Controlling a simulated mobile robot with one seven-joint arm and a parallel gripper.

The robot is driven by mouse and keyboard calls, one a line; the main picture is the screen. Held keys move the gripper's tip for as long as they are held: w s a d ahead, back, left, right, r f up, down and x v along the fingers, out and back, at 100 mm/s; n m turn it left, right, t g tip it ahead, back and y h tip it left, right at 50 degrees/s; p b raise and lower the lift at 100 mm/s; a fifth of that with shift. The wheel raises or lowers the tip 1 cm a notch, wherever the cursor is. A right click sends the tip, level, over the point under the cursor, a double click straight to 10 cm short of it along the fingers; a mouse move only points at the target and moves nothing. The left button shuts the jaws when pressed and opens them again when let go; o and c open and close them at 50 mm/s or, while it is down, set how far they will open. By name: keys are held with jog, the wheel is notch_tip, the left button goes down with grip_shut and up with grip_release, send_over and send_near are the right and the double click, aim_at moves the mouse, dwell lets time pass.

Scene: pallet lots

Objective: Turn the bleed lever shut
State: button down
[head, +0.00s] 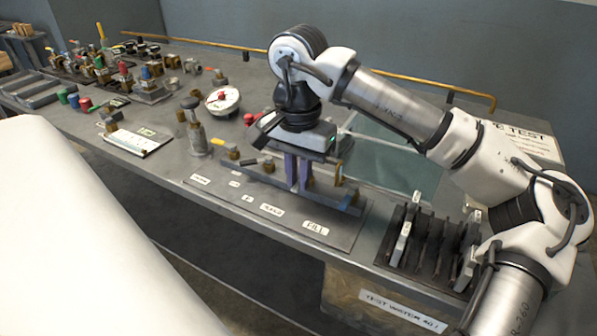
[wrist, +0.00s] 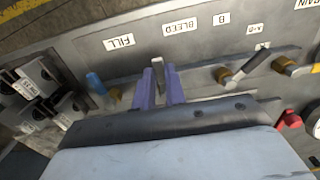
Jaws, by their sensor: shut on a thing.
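The bleed lever (wrist: 157,65) shows as a grey metal tip between the two purple fingers in the wrist view, near the BLEED label (wrist: 180,27). My gripper (wrist: 159,86) is shut on it, with a finger on each side. In the head view, my gripper (head: 297,185) points down at the valve manifold (head: 335,201), behind its row of labels. The fingers hide most of the bleed lever and its valve body, so its exact angle is hard to tell.
A blue lever (wrist: 96,83) stands on one side of my gripper, near the FILL label (wrist: 119,41). A black-handled lever (wrist: 256,61) and a yellow-handled lever (wrist: 311,69) lie on the other side. A round gauge (head: 223,99) and a rack of plates (head: 430,240) flank the manifold.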

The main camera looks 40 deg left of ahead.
jog(key=m, duration=0.1)
jog(key=a+m, duration=0.1)
jog(key=m, duration=0.2)
jog(key=shift+a+m, duration=0.3)
jog(key=m, duration=0.1)
jog(key=a+m, duration=0.1)
jog(key=m, duration=0.2)
jog(key=shift+w+a+m, duration=0.25)
jog(key=shift+w+m, duration=0.05)
jog(key=m, duration=0.2)
jog(key=w+a+m, duration=0.1)
jog(key=m, duration=0.2)
jog(key=shift+w+a, duration=0.15)
jog(key=shift+w+a+m, duration=0.1)
jog(key=shift+w+m, duration=0.2)
jog(key=shift+m, duration=0.6)
jog(key=shift+w+a+m, duration=0.1)
jog(key=shift+w+m, duration=0.15)
jog(key=shift+m, duration=0.65)
jog(key=c, duration=1.5)
grip_release()
jog(key=shift+o, duration=0.2)
